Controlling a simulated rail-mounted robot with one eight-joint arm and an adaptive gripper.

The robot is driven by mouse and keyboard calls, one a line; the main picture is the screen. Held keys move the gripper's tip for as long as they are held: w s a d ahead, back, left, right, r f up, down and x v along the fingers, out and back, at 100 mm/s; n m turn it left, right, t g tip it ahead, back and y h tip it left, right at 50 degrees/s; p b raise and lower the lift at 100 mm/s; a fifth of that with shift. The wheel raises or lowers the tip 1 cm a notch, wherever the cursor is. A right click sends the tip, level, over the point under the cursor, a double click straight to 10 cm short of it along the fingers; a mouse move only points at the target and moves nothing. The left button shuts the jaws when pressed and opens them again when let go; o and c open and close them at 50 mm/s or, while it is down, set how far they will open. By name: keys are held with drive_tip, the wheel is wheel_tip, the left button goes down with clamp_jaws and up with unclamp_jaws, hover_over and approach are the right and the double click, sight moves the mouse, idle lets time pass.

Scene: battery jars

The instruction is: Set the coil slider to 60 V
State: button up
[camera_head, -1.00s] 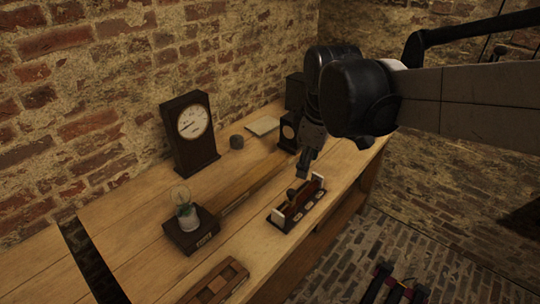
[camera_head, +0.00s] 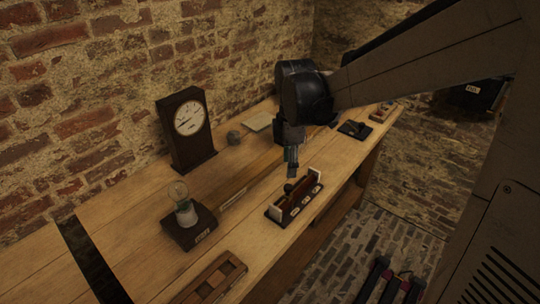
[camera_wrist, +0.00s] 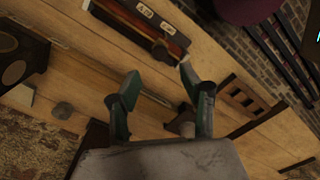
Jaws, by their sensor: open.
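The coil slider (camera_head: 294,203) is a dark red-brown coil between pale end plates on a dark base with white labels along its front. Its dark knob (camera_head: 288,188) is toward the near-left end. In the wrist view the coil (camera_wrist: 135,20) is at the top, with the knob (camera_wrist: 162,51) near its lower right end. My gripper (camera_head: 291,173) is above the knob and looks apart from it. In the wrist view my gripper (camera_wrist: 160,80) has its green fingers spread with nothing between them. The label text is too small to read.
A dial meter in a dark case (camera_head: 188,122) stands by the brick wall. A bulb on a dark base (camera_head: 189,228) and a wooden compartment tray (camera_head: 211,280) stand nearer. A small grey pot (camera_head: 233,138) and a pale pad (camera_head: 259,121) lie behind. A black device (camera_head: 354,129) is farther right.

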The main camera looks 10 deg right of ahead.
sight(288, 186)
wheel_tip(288, 186, down, 8)
drive_tip(key=shift+f+b, duration=0.25)
drive_tip(key=shift+b, duration=0.15)
clamp_jaws()
idle(0.3)
